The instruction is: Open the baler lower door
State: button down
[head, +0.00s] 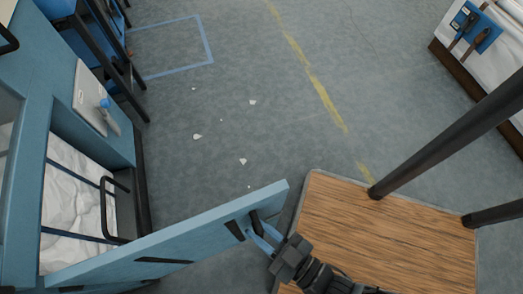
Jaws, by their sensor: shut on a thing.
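The baler (101,208) stands at the left, a blue machine with white wadding (75,200) showing inside its opening behind dark straps. Its lower door (180,236) is a blue panel that stands swung out from the baler, reaching right across the lower picture. A dark handle (236,230) sits near the door's free end. My gripper (258,229) is at that end with its blue fingers shut at the handle. The fingers partly cover the handle, so the exact grip is hard to see.
A wooden-topped platform (385,230) with dark posts (450,140) stands at the lower right, close to the door's free end. White scraps (197,136) lie on the grey floor. A wrapped white pallet load (495,55) stands at upper right. The middle floor is largely clear.

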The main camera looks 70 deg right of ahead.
jog(key=shift+a, duration=0.15)
jog(key=c, duration=1.2)
grip_release()
jog(key=shift+o, duration=0.2)
jog(key=v, duration=0.7)
jog(key=shift+s, duration=0.3)
jog(key=shift+r, duration=0.1)
jog(key=w+d+r+n+g+y, duration=0.1)
jog(key=d+r+n+y, duration=0.15)
jog(key=d+r, duration=0.55)
jog(key=w+d+r+n+g+y, duration=0.1)
jog(key=d+r+y, duration=0.2)
jog(key=r, duration=0.9)
notch_tip(320, 180, up, 14)
jog(key=p, duration=1.2)
jog(key=shift+w+d+y, duration=0.35)
jog(key=shift+w+d, duration=0.1)
jog(key=shift+d, duration=0.05)
